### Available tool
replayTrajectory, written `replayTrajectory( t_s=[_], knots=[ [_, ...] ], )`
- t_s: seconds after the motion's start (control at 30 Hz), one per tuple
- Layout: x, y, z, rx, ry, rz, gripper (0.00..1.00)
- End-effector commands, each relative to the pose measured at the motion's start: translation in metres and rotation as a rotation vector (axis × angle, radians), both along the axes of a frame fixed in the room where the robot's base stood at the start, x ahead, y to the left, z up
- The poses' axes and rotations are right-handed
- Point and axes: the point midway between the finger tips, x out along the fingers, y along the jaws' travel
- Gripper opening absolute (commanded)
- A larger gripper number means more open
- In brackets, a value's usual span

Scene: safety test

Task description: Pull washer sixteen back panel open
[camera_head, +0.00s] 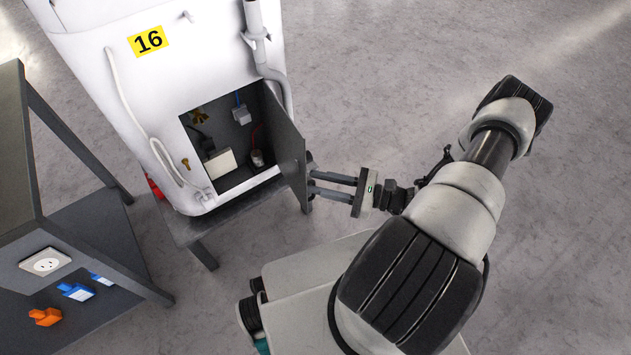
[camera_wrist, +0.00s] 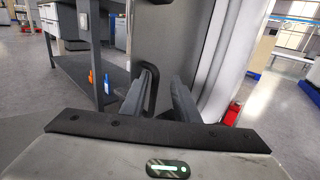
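The white washer (camera_head: 90,75) with the yellow 16 label (camera_head: 149,41) stands at the upper left of the head view. Its dark grey back panel (camera_head: 289,143) is swung open on the right side of the opening (camera_head: 235,180), which shows parts inside. My gripper (camera_head: 312,183) is at the panel's outer face, near its free lower end. In the wrist view, the two fingers (camera_wrist: 162,80) are apart, with a dark looped handle (camera_wrist: 152,82) between them, close to the left finger. I cannot tell whether they touch it. The panel (camera_wrist: 170,35) also shows behind the handle.
A red extinguisher-like object (camera_wrist: 232,113) is beside the washer. The floor at right is clear. A grey pipe (camera_head: 262,60) runs down the washer.

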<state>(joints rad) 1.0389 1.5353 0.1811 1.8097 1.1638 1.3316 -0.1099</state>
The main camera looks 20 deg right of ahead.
Motion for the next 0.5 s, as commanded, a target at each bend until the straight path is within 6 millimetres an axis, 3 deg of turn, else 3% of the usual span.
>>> replayTrajectory(
  t_s=[0.5],
  knots=[
    [-0.069, -0.103, -0.003, -0.013, 0.006, -0.003, 0.28]
  ],
)
